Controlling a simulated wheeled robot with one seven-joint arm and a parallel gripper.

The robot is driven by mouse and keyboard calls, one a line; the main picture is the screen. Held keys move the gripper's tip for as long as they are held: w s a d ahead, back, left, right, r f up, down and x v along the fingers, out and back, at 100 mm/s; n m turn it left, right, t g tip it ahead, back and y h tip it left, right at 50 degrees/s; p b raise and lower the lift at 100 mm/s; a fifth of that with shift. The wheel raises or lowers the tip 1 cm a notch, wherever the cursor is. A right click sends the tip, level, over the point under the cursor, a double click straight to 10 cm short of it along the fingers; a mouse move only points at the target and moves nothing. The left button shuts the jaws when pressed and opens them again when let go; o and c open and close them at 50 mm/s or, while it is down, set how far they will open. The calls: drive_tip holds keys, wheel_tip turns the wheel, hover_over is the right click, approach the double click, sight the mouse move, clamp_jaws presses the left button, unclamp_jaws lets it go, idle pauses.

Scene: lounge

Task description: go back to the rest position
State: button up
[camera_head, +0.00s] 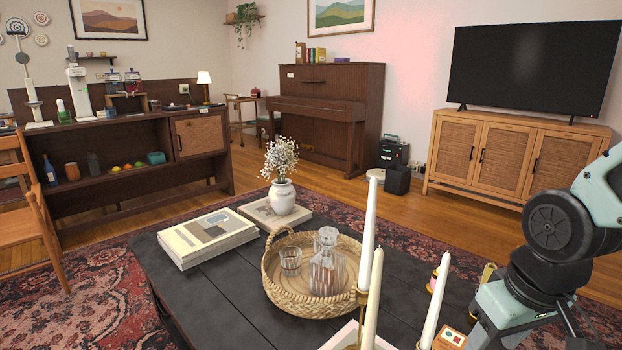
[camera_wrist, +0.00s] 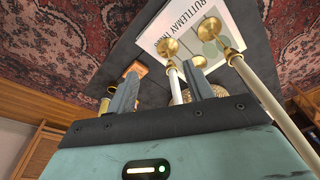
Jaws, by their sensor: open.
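My gripper (camera_wrist: 160,72) shows in the wrist view with its two grey fingers apart. A white candle (camera_wrist: 174,86) in a brass holder appears between the fingers in the picture; I cannot tell how far beyond them it is. No held object is visible. In the head view my arm is at the right edge, bent over the right side of the dark coffee table (camera_head: 215,310); the gripper itself is not clearly seen there.
Tall white candles (camera_head: 368,235) stand at the table's front right. A woven tray (camera_head: 283,292) holds a decanter (camera_head: 327,265) and a glass (camera_head: 291,260). Books (camera_head: 207,237) and a flower vase (camera_head: 282,196) are behind. A book (camera_wrist: 190,28) lies near the candle holders.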

drive_tip(key=s+a+r+n+g, duration=0.2)
drive_tip(key=s+a+n, duration=0.4)
drive_tip(key=s+a, duration=0.55)
wheel_tip(320, 180, up, 23)
drive_tip(key=p, duration=2.3)
drive_tip(key=shift+w+f+m, duration=0.15)
drive_tip(key=shift+w+m, duration=0.15)
drive_tip(key=shift+w, duration=0.05)
drive_tip(key=shift+d, duration=0.1)
